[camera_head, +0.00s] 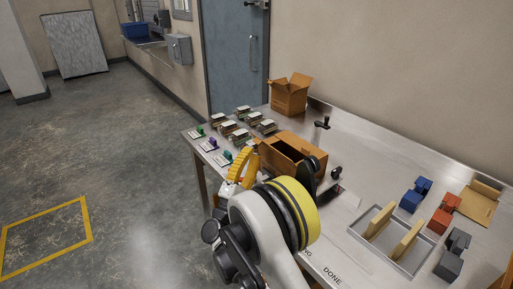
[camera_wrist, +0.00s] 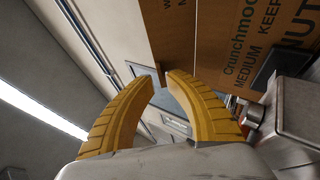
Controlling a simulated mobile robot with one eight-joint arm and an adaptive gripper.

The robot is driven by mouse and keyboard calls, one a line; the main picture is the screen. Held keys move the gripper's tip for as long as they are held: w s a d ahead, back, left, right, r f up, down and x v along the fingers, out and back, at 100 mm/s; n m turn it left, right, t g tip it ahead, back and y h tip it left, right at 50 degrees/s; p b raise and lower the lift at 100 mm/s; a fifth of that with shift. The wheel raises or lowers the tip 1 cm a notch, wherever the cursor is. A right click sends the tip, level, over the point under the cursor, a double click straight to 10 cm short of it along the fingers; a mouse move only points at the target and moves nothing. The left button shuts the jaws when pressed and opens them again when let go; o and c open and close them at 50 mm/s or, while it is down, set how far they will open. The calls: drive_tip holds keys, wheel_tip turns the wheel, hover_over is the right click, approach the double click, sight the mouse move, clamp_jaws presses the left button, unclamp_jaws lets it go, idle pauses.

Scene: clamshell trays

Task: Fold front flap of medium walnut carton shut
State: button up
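The brown medium walnut carton (camera_head: 297,147) stands on the metal table with its top open and its inside dark. In the wrist view its printed side (camera_wrist: 228,40) fills the upper right, with "MEDIUM" and part of "NUT" legible. A narrower brown panel (camera_wrist: 166,25), seemingly a flap, stands beside that side. My gripper (camera_head: 250,153) has yellow fingers and is at the carton's left front corner. In the wrist view my gripper's fingertips (camera_wrist: 161,77) are a narrow gap apart, just below the panel's lower end. I cannot tell whether they touch it. My arm hides the carton's near side.
Another open carton (camera_head: 289,97) stands at the back. Several small stacked goods (camera_head: 240,112) lie on the left. A grey tray (camera_head: 368,252) with upright tan pieces, and blue (camera_head: 411,200), red (camera_head: 439,221) and grey (camera_head: 449,265) blocks, are on the right.

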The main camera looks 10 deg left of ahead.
drive_tip(key=shift+b+x, duration=0.35)
drive_tip(key=shift+x, duration=1.45)
clamp_jaws()
drive_tip(key=shift+r, duration=0.1)
